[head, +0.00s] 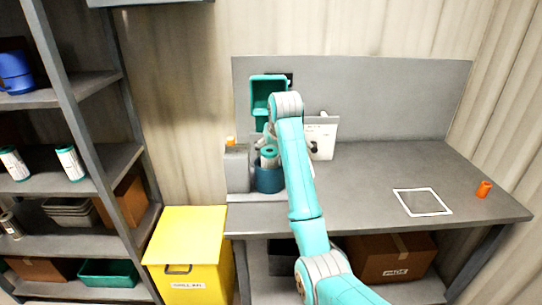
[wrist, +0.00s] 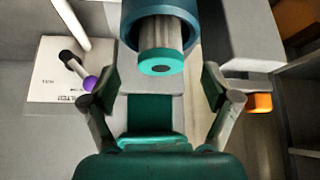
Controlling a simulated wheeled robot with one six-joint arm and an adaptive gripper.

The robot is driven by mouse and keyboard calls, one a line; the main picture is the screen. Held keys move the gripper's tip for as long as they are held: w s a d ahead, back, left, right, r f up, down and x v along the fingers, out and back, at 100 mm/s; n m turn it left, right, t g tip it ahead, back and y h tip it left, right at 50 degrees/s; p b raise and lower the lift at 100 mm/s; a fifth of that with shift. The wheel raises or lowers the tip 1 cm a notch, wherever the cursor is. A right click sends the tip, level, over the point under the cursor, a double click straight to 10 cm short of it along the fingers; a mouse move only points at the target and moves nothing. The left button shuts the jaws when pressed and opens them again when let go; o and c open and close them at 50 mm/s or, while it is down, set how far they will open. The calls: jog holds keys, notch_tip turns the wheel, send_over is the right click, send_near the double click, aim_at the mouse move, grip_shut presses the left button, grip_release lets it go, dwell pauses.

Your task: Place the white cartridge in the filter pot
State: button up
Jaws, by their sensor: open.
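The white cartridge (wrist: 160,62), pale-bodied with a teal end cap, stands in the dark blue filter pot (wrist: 136,14), its upper part sticking out of the mouth. In the head view the cartridge's teal top (head: 269,152) shows above the pot (head: 269,181) at the left of the bench. My gripper (wrist: 160,84) is open, its fingers apart and clear of the cartridge, with nothing between them. In the head view my gripper (head: 266,138) is just above and behind the cartridge, partly hidden by my arm. The cartridge's lower end is hidden inside the pot.
A grey block (head: 237,168) stands left of the pot. A white printed panel (head: 323,138) with a purple-tipped lever (wrist: 82,72) is to its right. The bench right has a white square outline (head: 422,202) and an orange item (head: 484,189). A yellow bin (head: 188,250) and shelves stand left.

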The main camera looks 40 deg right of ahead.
jog(key=v, duration=0.6)
jog(key=shift+f, duration=0.1)
dwell(0.4)
